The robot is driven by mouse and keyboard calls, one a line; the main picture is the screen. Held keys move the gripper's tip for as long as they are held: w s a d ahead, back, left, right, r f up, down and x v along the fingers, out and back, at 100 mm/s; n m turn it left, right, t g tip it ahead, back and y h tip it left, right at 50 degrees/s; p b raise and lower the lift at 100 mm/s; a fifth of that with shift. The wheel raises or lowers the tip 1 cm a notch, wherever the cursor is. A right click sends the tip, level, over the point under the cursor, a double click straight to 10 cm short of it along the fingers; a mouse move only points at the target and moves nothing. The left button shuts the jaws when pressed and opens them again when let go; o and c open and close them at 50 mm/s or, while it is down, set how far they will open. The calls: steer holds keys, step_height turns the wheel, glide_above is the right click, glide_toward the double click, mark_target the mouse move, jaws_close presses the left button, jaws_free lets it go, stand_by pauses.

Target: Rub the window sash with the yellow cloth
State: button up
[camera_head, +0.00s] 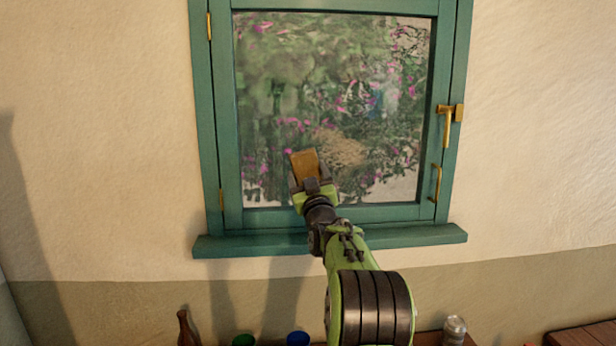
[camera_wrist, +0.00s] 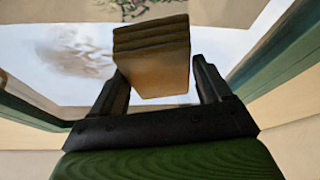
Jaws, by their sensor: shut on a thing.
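The window sash (camera_head: 229,120) is a teal wooden frame around a glass pane, shut in the wall. A tan, hazy smear (camera_head: 342,150) shows on the glass, just right of my gripper; it also shows in the wrist view (camera_wrist: 78,52). My gripper (camera_head: 308,178) is in front of the lower part of the pane. It is shut on the yellow cloth (camera_head: 303,163), a folded, ochre block that sticks out past the fingertips. In the wrist view the layered cloth (camera_wrist: 152,62) sits between the two fingers. I cannot tell whether the cloth touches the glass.
A teal sill (camera_head: 400,237) juts out below the window. Brass handles (camera_head: 447,125) are on the right side of the frame.

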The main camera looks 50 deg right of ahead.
steer(key=shift+w+d+p, duration=0.55)
steer(key=shift+w, duration=0.15)
